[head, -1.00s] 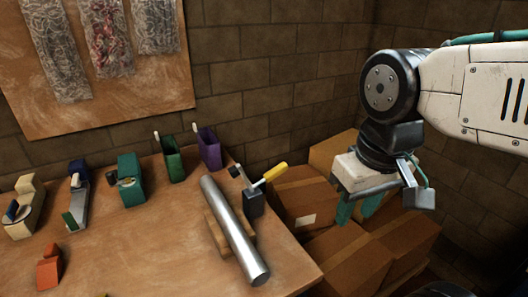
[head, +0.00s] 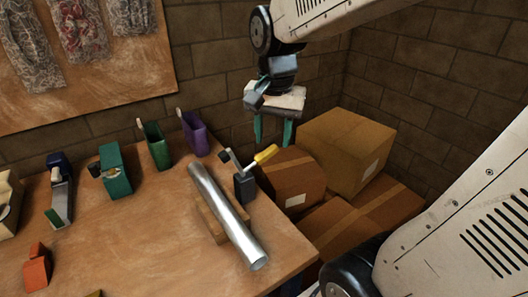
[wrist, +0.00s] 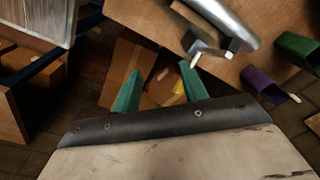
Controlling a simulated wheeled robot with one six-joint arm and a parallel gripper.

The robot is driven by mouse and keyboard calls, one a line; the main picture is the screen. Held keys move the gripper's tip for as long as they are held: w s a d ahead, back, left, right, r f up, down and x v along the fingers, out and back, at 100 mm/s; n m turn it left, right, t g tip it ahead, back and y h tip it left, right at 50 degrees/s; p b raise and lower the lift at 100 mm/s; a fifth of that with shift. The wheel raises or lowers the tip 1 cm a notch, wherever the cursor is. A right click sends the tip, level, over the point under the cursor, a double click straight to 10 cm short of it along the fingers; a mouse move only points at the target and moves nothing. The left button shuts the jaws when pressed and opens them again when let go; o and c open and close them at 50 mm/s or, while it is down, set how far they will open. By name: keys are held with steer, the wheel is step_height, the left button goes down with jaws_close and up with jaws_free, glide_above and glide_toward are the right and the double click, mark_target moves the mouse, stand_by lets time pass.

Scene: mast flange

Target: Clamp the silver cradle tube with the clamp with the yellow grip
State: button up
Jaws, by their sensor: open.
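The silver cradle tube (head: 226,216) lies in a wooden cradle (head: 210,222) near the table's right edge. It also shows at the top of the wrist view (wrist: 228,18). The clamp (head: 244,187) stands beside the tube, with a dark block body and a metal arm ending in a dark pad. Its yellow grip (head: 265,154) sticks out up and right. The pad appears raised clear of the tube. My gripper (head: 272,136) is open and empty, pointing down, above and behind the yellow grip. In the wrist view, the yellow grip is partly hidden by the right finger.
Cardboard boxes (head: 345,150) are piled beyond the table's right edge, below my gripper. A purple bin (head: 195,136) and a green bin (head: 155,146) stand at the table's back edge. The brick wall is behind.

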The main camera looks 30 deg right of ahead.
mark_target(267, 151)
steer(key=w+d+f+m, duration=0.2)
steer(key=w, duration=0.2)
steer(key=w+d+f+m, duration=0.2)
steer(key=w+m, duration=0.1)
steer(key=w+d+f+m, duration=0.2)
steer(key=w+f+m, duration=0.1)
steer(key=w, duration=0.1)
steer(key=shift+w+d+g, duration=0.15)
steer(key=shift+w+g, duration=0.15)
step_height(267, 151, down, 8)
steer(key=shift+r, duration=0.2)
jaws_close()
